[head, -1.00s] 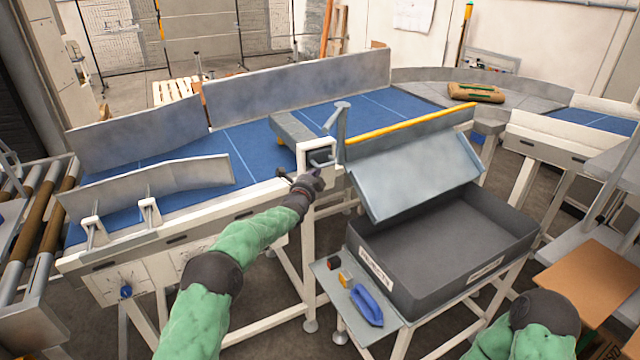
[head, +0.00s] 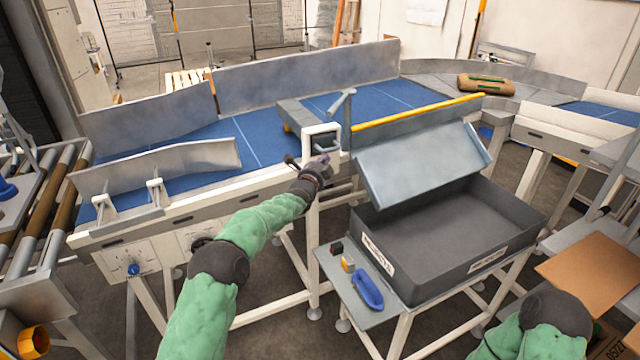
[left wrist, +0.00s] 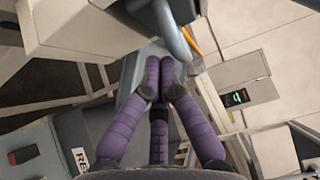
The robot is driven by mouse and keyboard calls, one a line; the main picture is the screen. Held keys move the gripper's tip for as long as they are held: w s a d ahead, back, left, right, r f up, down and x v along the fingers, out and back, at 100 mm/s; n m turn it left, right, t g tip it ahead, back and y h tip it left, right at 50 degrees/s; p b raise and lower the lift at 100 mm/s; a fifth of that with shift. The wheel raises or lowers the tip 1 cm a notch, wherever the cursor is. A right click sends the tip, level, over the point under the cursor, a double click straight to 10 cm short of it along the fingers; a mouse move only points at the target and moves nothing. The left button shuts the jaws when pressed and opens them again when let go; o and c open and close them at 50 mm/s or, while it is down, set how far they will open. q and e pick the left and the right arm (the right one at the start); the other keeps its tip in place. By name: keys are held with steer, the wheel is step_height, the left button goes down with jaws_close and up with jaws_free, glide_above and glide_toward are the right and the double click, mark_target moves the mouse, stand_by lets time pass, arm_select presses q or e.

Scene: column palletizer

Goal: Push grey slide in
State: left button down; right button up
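The grey slide (head: 292,115) is a bar reaching over the near side of the blue conveyor belt. It runs through a white housing (head: 309,148) on the belt's near edge, with a grey handle (head: 327,149) at its near end. My left gripper (head: 319,166) is right at the handle, just in front of the housing. In the left wrist view my dark purple fingers (left wrist: 160,90) are drawn together at their tips, with nothing clearly visible between them. Whether they touch the handle I cannot tell. My right gripper is out of view; only its arm shows at the lower right.
A dark grey bin (head: 455,240) with a tilted metal chute (head: 415,170) stands right of the slide. A blue object (head: 367,289) lies on the side shelf. A yellow bar (head: 420,112) runs behind the chute. A brown parcel (head: 486,84) sits on the far curved conveyor.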

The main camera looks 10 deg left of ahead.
arm_select(q)
steer(key=s+a, duration=0.1)
steer(key=s, duration=0.9)
steer(key=shift+a+p, duration=0.25)
steer(key=shift+p, duration=0.2)
steer(key=shift+f, duration=0.1)
